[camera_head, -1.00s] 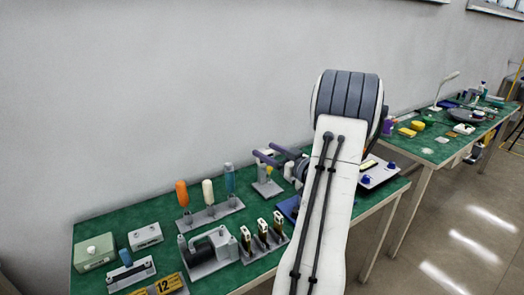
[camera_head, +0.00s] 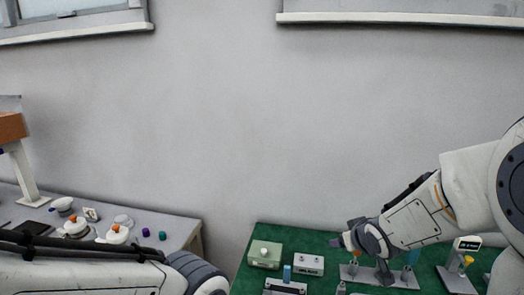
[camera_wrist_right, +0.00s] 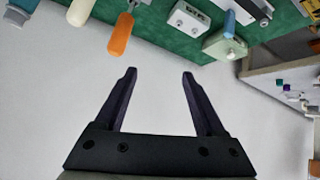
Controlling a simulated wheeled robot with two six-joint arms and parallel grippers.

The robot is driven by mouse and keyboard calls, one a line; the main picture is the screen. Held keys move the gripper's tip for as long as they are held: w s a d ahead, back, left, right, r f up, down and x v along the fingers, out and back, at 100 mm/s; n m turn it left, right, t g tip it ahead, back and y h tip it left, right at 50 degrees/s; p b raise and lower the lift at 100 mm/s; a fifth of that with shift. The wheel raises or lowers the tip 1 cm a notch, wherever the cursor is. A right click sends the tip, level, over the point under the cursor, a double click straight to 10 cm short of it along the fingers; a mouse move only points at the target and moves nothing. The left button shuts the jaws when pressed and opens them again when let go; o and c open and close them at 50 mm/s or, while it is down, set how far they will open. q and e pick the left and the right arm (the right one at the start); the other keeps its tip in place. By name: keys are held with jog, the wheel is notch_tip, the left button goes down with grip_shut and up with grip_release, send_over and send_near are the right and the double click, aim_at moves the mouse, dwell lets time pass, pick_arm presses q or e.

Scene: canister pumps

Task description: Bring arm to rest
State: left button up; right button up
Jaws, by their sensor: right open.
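My right arm (camera_head: 415,215) comes in from the right in the head view and reaches over the green-topped table (camera_head: 240,280). Its gripper (camera_head: 342,241) points left, above the tools on that table. In the right wrist view the two dark fingers of the right gripper (camera_wrist_right: 160,75) are apart with nothing between them. My left arm (camera_head: 90,278) lies across the lower left of the head view, in front of a grey table. Its gripper is not in view.
The green table holds a green box (camera_head: 264,254), a grey box (camera_head: 309,264) and a stand with an orange handle (camera_wrist_right: 121,35). The grey table (camera_head: 185,228) carries white canisters with orange tops (camera_head: 117,234). A bare wall stands behind.

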jog(key=s+a+f+n+g+y, duration=0.1)
jog(key=s+a+n+g, duration=0.15)
jog(key=s+a, duration=0.75)
jog(key=s+a+n+g, duration=0.1)
jog(key=s+a+g, duration=0.2)
jog(key=s, duration=0.6)
jog(key=s+a+f+n+g, duration=0.1)
jog(key=s+a+g, duration=0.3)
jog(key=s, duration=0.6)
jog(key=shift+s+a+n, duration=0.25)
jog(key=shift+a+n, duration=0.05)
jog(key=shift+n, duration=0.05)
